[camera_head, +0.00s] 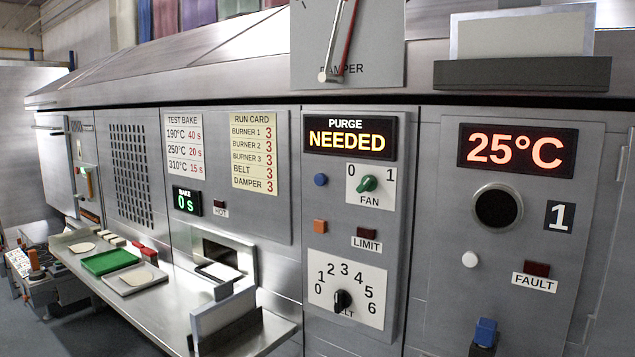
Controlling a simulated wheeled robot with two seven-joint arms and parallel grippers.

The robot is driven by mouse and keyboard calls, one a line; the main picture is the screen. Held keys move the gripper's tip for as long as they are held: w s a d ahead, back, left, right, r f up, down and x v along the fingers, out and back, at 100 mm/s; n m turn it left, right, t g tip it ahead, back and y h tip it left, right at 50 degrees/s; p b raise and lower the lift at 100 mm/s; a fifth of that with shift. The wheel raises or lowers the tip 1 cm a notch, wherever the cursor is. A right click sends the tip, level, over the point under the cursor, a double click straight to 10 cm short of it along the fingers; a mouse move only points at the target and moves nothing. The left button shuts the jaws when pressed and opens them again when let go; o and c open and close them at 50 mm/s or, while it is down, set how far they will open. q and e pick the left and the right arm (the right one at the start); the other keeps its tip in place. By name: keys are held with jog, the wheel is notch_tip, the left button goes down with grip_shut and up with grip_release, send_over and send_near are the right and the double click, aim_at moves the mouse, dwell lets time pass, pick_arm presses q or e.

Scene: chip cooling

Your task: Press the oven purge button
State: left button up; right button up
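The purge display (348,137) is on the middle panel and reads "PURGE NEEDED" in yellow. A round blue button (320,179) sits just below its left end, beside the fan switch plate (370,186). Neither button carries a readable label, so I cannot tell from lettering which one is the purge button. The green fan knob (368,183) stands between 0 and 1. Neither of my grippers is in view, and nothing covers the buttons.
A belt dial (347,290) is below. The right panel has a 25°C display (517,149), a white button (470,259) and a blue switch (485,333). A steel shelf (175,310) at left holds a green tray (110,262) and a plate stand (224,322).

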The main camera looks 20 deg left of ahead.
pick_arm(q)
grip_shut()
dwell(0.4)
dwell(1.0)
